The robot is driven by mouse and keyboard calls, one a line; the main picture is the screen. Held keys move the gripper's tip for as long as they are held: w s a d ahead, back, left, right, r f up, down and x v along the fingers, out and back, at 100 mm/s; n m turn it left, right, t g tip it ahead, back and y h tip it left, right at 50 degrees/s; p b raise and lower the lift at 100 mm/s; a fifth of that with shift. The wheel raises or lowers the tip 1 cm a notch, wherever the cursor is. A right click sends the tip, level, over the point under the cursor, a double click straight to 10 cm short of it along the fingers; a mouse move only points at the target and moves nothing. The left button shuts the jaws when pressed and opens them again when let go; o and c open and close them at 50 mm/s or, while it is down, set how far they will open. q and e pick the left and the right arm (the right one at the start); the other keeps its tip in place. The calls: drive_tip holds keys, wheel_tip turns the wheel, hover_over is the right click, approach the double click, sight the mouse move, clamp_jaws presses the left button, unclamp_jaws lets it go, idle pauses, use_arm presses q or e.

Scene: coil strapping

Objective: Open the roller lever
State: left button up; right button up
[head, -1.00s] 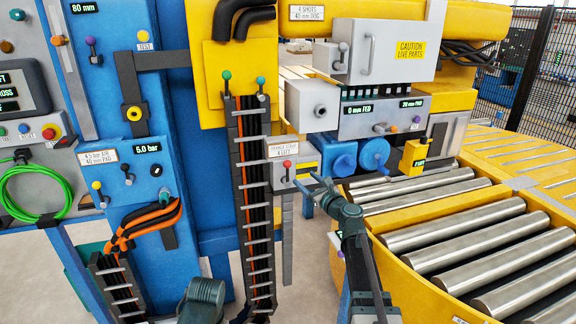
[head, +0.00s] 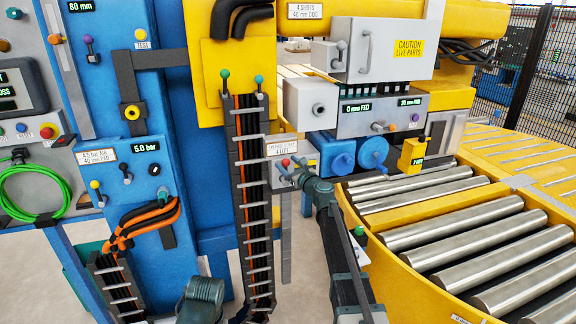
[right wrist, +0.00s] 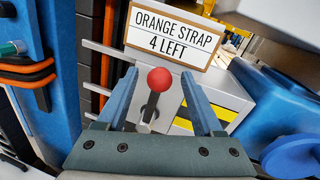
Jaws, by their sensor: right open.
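A small lever with a red ball knob (head: 285,162) stands on a grey box under the "ORANGE STRAP 4 LEFT" label; no visible label names it as the roller lever. The right wrist view shows its red knob (right wrist: 160,80) on a dark stem, upright in the picture. My right gripper (head: 290,174) is open at this lever. In the right wrist view its two blue fingers (right wrist: 159,88) lie on either side of the knob with gaps; I cannot tell whether they reach past it. My left gripper is out of view.
The label plate (right wrist: 174,33) is just above the knob. A yellow roller conveyor (head: 440,240) lies to the right, and blue round housings (head: 372,153) are close by. A vertical cable chain (head: 253,200) stands left of the lever. Other levers have green, teal and purple knobs.

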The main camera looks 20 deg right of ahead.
clamp_jaws()
idle(1.4)
